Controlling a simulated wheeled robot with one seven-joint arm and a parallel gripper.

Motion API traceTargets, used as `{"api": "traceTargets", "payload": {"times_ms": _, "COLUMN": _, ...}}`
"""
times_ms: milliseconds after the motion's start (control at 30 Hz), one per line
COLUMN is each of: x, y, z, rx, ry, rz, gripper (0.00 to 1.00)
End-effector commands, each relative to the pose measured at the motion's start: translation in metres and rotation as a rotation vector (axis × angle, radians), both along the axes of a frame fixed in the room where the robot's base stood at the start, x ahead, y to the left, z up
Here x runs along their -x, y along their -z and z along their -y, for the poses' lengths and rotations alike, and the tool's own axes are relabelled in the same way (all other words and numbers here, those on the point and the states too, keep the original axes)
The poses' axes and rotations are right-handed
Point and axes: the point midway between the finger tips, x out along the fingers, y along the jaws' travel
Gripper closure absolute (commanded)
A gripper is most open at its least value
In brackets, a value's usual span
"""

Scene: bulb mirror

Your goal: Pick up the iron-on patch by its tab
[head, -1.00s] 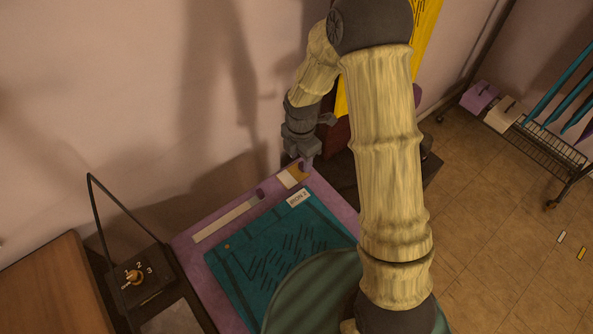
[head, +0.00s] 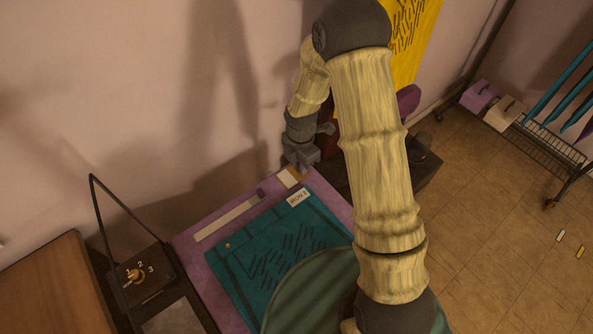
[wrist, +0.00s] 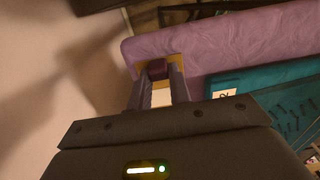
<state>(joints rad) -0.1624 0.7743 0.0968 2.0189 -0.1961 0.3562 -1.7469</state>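The iron-on patch (head: 289,178) is a small orange piece with a pale square on it. It lies flat at the far corner of the purple board. In the wrist view its orange border (wrist: 176,58) shows around my fingertips, and a pale part shows between the fingers. Its tab (wrist: 157,68) is a small dark maroon block standing between the fingertips. My gripper (wrist: 158,78) points down at the patch, one finger on each side of the tab. The fingers are apart; contact with the tab cannot be made out. In the head view my gripper (head: 302,166) hides the tab.
The purple board (head: 333,196) carries a teal cloth (head: 240,262) with a white label (head: 298,197) and a pale strip (head: 228,221) with a purple end. A wall runs close behind the board.

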Motion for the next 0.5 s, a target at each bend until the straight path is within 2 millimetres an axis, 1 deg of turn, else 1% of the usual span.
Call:
{"api": "traceTargets", "payload": {"times_ms": 67, "x": 0.0002, "y": 0.0, "z": 0.0001, "rx": 0.001, "ry": 0.0, "rz": -0.001, "gripper": 0.95}}
{"api": "traceTargets", "payload": {"times_ms": 333, "x": 0.0001, "y": -0.0005, "z": 0.0001, "rx": 0.0, "ry": 0.0, "rz": 0.0, "gripper": 0.96}}
{"api": "traceTargets", "payload": {"times_ms": 500, "x": -0.0007, "y": -0.0098, "z": 0.0001, "rx": -0.001, "ry": 0.001, "rz": 0.002, "gripper": 0.96}}
